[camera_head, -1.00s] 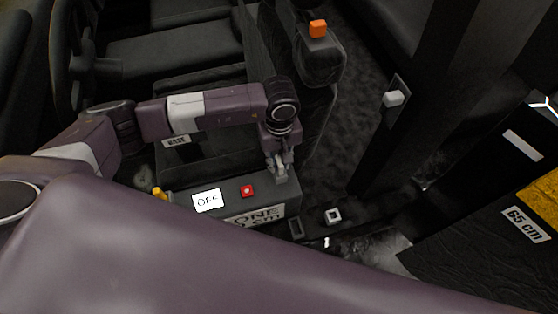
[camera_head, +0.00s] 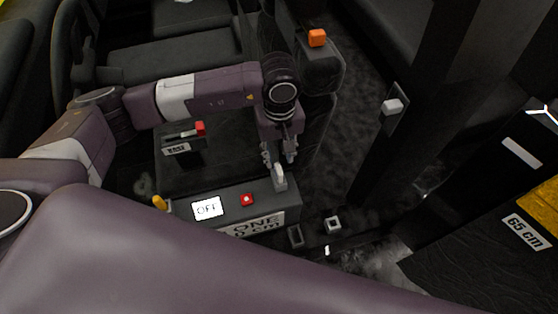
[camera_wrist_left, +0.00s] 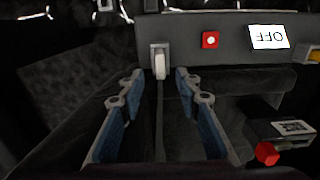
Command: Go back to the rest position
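My left gripper (camera_head: 278,160) is open and empty above the dark control box (camera_head: 240,196). Its blue-padded fingers (camera_wrist_left: 158,95) are spread apart in the left wrist view. A small white lever (camera_head: 279,177) stands at the right end of the box, just beyond the fingertips; it also shows in the left wrist view (camera_wrist_left: 160,66). The display (camera_head: 207,208) on the box reads OFF. A red button (camera_head: 247,200) sits beside it. My right gripper is not in view.
A red-handled switch unit (camera_head: 180,146) is behind the box, under my left forearm. A seat with an orange buckle button (camera_head: 317,38) is beyond the gripper. A white knob (camera_head: 392,106) is on the pillar. A panel labelled 65 cm (camera_head: 525,232) is at right.

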